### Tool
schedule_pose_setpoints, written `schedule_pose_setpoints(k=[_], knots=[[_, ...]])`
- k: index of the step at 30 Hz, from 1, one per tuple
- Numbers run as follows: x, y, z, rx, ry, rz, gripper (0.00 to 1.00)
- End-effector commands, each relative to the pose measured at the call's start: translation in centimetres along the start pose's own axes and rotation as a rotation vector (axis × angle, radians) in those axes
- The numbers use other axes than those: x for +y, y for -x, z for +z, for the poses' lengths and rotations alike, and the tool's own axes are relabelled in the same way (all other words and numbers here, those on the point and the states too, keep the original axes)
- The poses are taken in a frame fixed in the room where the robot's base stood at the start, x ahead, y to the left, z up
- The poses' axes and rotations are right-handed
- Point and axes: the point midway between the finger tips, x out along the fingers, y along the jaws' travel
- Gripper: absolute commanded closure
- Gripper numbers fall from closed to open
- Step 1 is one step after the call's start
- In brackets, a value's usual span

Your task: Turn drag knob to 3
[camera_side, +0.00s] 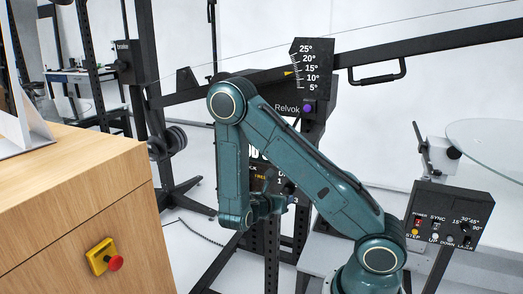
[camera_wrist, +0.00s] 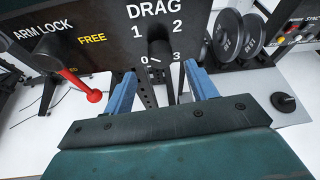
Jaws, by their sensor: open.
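The dark drag knob (camera_wrist: 159,48) is on a black panel (camera_wrist: 100,30) under the word DRAG, with 0, 1, 2 and 3 printed around it. A short white mark on the knob's lower end lies beside the 0. My gripper (camera_wrist: 162,76) is open, its blue fingers below and to either side of the knob. The knob stands between them in the picture; I cannot tell whether they touch it. In the side view my gripper (camera_side: 272,204) is close in front of the panel (camera_side: 259,162), and my arm hides most of the panel.
A red-tipped lever (camera_wrist: 85,88) marked ARM LOCK, near FREE, sticks out left of my gripper. Weight plates (camera_wrist: 228,38) are at the right. In the side view are a wooden cabinet (camera_side: 75,210) with a red button (camera_side: 115,262) and a control box (camera_side: 447,215).

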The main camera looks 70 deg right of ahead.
Motion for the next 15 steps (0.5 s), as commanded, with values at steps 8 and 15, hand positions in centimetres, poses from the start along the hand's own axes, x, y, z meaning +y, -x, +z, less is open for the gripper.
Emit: schedule_pose_setpoints(k=[8, 15], knots=[[0.1, 3.6, 0.0, 0.0, -0.001, 0.003, 0.43], [0.0, 5.8, 0.0, 0.0, -0.001, 0.003, 0.43]])
